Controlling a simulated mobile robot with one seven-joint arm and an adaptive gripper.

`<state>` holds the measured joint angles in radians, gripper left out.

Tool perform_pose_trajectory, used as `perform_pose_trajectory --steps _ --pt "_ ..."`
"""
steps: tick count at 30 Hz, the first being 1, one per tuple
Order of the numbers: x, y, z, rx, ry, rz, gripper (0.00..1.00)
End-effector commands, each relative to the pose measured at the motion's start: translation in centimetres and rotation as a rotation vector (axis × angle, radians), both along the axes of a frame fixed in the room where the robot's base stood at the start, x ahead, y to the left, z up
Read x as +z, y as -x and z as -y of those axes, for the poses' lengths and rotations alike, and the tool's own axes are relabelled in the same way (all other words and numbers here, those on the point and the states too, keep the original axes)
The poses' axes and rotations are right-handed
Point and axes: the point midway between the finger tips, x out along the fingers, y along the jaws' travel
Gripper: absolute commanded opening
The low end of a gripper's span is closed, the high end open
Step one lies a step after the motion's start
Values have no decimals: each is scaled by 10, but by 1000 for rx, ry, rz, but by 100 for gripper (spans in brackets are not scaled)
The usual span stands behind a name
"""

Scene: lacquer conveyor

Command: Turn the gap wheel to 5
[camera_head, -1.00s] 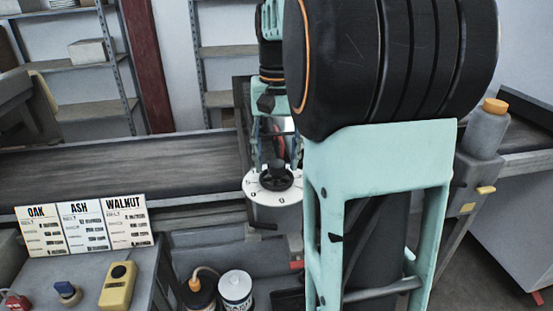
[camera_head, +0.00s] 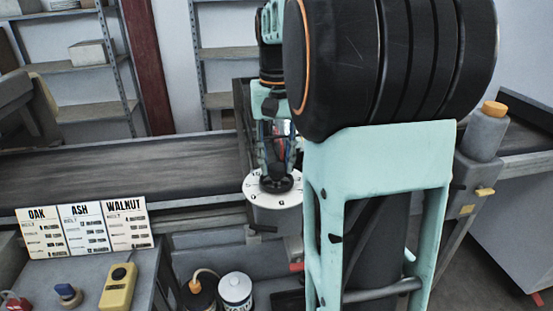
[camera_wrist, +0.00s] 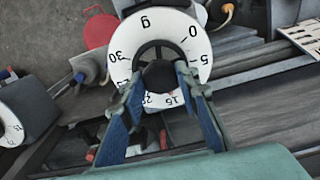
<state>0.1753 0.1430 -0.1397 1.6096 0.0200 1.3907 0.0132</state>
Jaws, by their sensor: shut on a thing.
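The gap wheel is a black handwheel (camera_head: 277,186) with a central knob, on a white numbered dial (camera_head: 256,198) at the front edge of the conveyor. In the wrist view, the dial (camera_wrist: 119,62) shows 0, 5, 15 and 30 around the black handwheel (camera_wrist: 150,50). The 5 is at the dial's right, the 15 at its near side. A pointer cannot be made out clearly. My gripper (camera_wrist: 160,82) has its blue fingers either side of the round black knob and is shut on it. The fingers hide part of the dial's near side.
Signs for oak (camera_head: 39,233), ash (camera_head: 89,230) and walnut (camera_head: 127,223) stand on a side bench at left. A yellow control box (camera_head: 118,287) and a blue knob (camera_head: 68,295) are there too. A white canister (camera_head: 235,290) stands below the wheel. The conveyor belt (camera_head: 120,178) is bare.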

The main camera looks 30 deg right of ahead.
Motion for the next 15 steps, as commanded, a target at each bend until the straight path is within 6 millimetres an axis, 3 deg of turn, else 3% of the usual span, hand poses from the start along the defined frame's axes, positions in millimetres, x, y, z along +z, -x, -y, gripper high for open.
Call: perform_pose_trajectory --steps 15 --pt "3 0 0 436 -1 -1 5"
